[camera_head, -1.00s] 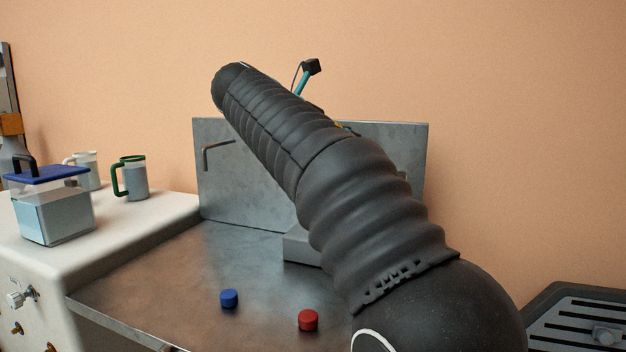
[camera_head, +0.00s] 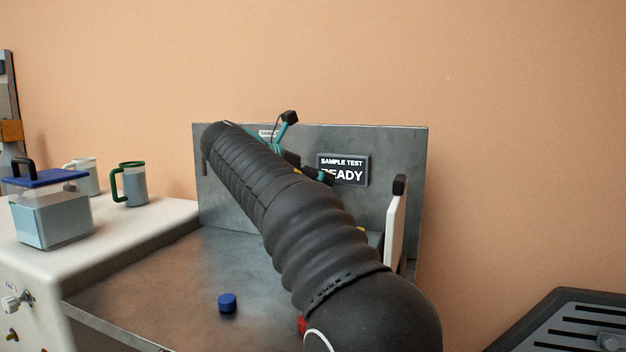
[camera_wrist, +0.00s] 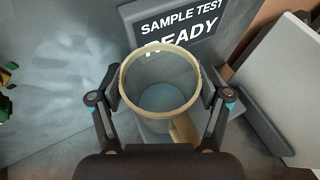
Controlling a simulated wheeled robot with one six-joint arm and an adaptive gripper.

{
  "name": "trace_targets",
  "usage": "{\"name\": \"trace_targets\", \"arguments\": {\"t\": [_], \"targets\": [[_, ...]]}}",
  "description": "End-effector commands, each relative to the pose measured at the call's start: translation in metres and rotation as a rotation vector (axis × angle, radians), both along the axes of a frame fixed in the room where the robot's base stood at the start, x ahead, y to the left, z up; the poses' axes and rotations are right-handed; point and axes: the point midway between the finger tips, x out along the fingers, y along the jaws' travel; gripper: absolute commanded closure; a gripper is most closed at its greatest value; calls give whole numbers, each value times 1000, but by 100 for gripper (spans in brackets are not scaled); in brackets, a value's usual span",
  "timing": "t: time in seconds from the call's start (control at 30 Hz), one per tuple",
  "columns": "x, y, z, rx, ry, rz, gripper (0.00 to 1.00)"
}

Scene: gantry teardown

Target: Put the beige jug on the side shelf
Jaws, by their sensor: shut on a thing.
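The beige jug (camera_wrist: 125,77) shows in the wrist view as a clear vessel with a beige rim and a beige handle (camera_wrist: 184,132) toward the camera. Pale bluish content shows inside it. My gripper (camera_wrist: 160,95) is shut on the jug, one finger on each side of it below the rim. In the head view my arm hides the jug and most of the gripper. I cannot tell which surface is the side shelf.
A metal bench (camera_head: 170,275) with a back panel (camera_head: 230,145) bears a blue cap (camera_head: 227,302) and a partly hidden red one (camera_head: 301,325). A white upright plate (camera_head: 396,225) stands right. The white counter (camera_head: 130,235) holds a blue-lidded container (camera_head: 50,218) and green-handled mug (camera_head: 133,187).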

Motion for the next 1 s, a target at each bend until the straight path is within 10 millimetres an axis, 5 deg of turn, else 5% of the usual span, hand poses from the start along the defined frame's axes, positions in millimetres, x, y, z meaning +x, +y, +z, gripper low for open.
{"name": "trace_targets", "arguments": {"t": [0.3,0.33,0.43,0.87,1.0], "targets": [[0,0,-2,0,-2,-1,93],[0,0,-3,1,-1,0,21],[0,0,-3,1,-1,-1,0],[0,0,1,1,-1,0,0],[-12,14,10,1,-1,3,0]]}}
